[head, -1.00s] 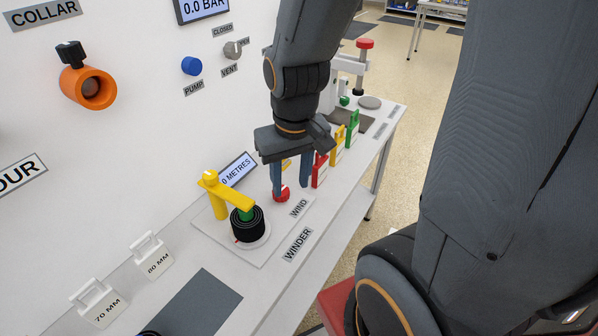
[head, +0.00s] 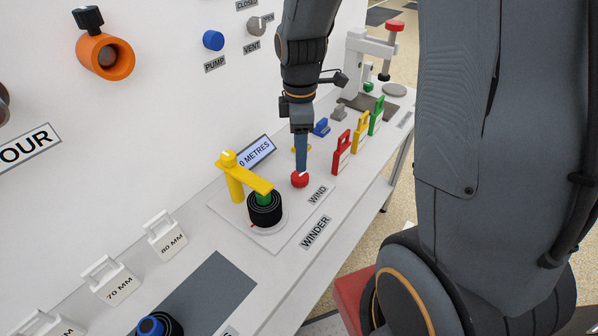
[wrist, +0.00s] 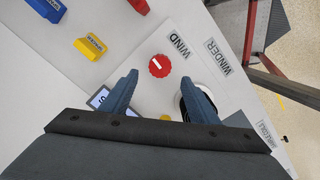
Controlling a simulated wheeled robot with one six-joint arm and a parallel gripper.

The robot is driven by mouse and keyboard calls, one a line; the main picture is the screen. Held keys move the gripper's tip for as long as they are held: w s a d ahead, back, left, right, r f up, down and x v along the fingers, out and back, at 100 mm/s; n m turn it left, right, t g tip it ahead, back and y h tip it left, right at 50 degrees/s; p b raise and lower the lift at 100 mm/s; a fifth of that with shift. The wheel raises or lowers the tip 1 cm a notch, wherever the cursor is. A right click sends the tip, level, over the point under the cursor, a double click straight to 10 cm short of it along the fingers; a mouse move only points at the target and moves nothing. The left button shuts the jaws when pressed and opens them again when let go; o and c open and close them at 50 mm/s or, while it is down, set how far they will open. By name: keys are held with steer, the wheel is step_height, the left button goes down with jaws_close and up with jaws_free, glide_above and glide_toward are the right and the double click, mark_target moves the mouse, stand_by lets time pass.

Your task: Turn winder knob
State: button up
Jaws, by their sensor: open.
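The red winder knob (head: 299,180) with a white mark on top sits on the white winder plate, beside the "WIND" label (head: 318,195). In the wrist view the knob (wrist: 160,66) lies ahead of and between my two spread fingers, touching neither. My gripper (wrist: 158,85) is open and empty. In the head view my gripper (head: 301,172) points down just above the knob, its fingers seen edge-on, one behind the other. The winder (head: 264,210) holds a black roll on a green core under a yellow arm (head: 245,173). The display (head: 257,151) reads 0 METRES.
Red, yellow and green tags (head: 341,152) stand to the right of the knob. A press with a red top (head: 394,26) stands at the far end. White 70 MM and 80 MM blocks (head: 166,236) stand at the left.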

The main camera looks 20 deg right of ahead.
mark_target(300, 176)
steer(key=shift+f+p, duration=0.6)
steer(key=shift+f, duration=3.2)
steer(key=c, duration=1)
steer(key=shift+c, duration=0.2)
steer(key=shift+s+m, duration=0.1)
steer(key=shift+m, duration=0.3)
